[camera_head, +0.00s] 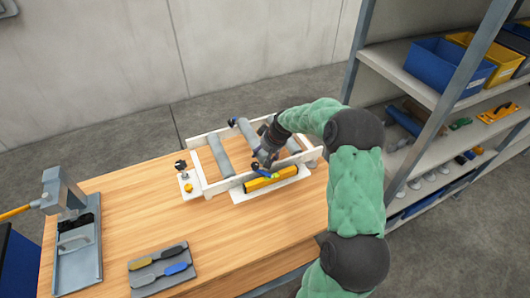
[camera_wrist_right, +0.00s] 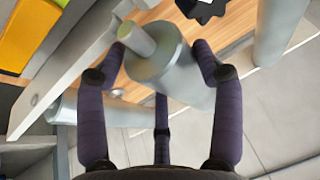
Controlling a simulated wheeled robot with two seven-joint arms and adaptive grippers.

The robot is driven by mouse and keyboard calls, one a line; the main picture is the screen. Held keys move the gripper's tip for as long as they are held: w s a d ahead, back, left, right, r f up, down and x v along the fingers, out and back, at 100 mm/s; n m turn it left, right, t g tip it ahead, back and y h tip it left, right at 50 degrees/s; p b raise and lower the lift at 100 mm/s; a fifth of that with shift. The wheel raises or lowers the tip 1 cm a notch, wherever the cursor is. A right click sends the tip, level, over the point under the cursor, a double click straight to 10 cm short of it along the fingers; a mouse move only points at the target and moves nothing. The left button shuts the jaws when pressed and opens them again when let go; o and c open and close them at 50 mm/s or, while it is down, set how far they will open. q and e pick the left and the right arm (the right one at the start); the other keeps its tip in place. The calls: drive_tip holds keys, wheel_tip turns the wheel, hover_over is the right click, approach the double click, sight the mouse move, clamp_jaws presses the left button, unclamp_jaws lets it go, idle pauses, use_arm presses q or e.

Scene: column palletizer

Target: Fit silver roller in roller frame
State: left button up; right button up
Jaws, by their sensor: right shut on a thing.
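The roller frame (camera_head: 222,184) is a white two-railed frame on the wooden table, with a grey roller (camera_head: 220,155) across its left part. My right gripper (camera_head: 264,149) is over the frame's middle, shut on a silver roller (camera_head: 244,133). In the right wrist view the held silver roller (camera_wrist_right: 175,75) lies between the dark fingers, its thin axle stub (camera_wrist_right: 137,40) toward the upper left. A frame rail (camera_wrist_right: 55,75) passes beside it. Whether the axle sits in the frame is hidden. My left gripper is not in view.
A press (camera_head: 66,205) stands at the table's left, and a grey tool tray (camera_head: 150,280) lies at the front. Shelves with bins (camera_head: 435,67) stand at the right. The table's front middle is clear.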

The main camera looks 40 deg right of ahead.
drive_tip(key=shift+f+b, duration=0.25)
drive_tip(key=shift+b, duration=0.05)
drive_tip(key=shift+f, duration=0.4)
drive_tip(key=shift+a+f+b, duration=0.1)
drive_tip(key=shift+f+b, duration=0.05)
drive_tip(key=shift+b, duration=0.15)
drive_tip(key=shift+s+a+f, duration=0.15)
drive_tip(key=shift+f, duration=0.15)
idle(0.4)
drive_tip(key=o, duration=1.8)
drive_tip(key=shift+r, duration=0.15)
drive_tip(key=v, duration=1.2)
